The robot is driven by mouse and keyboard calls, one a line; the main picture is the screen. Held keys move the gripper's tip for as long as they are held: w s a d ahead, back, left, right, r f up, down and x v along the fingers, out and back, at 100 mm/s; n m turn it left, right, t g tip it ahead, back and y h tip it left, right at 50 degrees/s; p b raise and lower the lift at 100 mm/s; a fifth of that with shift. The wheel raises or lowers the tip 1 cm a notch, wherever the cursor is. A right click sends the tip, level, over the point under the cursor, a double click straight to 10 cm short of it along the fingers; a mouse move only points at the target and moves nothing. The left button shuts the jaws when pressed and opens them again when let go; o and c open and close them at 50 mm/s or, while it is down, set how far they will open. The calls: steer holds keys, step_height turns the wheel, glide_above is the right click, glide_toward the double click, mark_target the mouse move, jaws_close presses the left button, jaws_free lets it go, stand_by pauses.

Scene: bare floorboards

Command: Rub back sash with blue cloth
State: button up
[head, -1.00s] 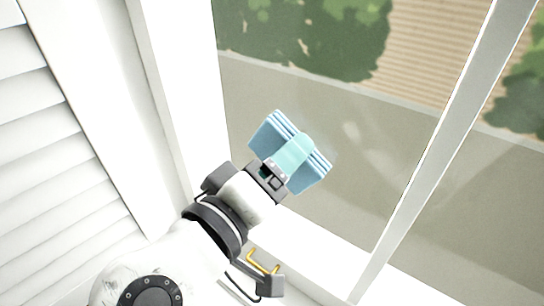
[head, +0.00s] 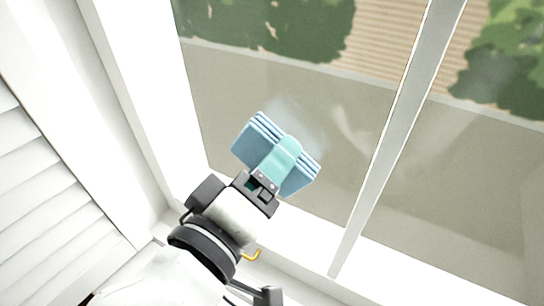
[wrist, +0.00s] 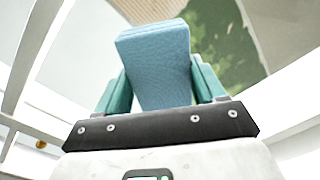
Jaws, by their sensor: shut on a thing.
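The blue cloth (head: 251,144) is a folded pad with several layers, in the middle of the head view. My gripper (head: 286,152), with teal fingers, is shut on it. The wrist view shows the cloth (wrist: 158,62) between both fingers, sticking out past the tips. The cloth is in front of the left pane of a white-framed window sash (head: 400,115). I cannot tell whether it touches the glass. Pale hazy smears (head: 305,125) show on the pane just beyond the cloth. Which sash is the back one is not clear.
A white upright bar separates the left pane from a right pane (head: 450,200). A white window frame (head: 150,90) and a slatted shutter (head: 25,190) stand at the left. A white sill (head: 310,240) runs below the glass. Bushes show outside.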

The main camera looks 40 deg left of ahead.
steer(key=shift+p+v, duration=0.4)
steer(key=shift+v, duration=1.9)
steer(key=shift+s+a, duration=0.1)
steer(key=shift+a, duration=0.05)
steer(key=shift+v, duration=1.4)
steer(key=shift+f, duration=0.15)
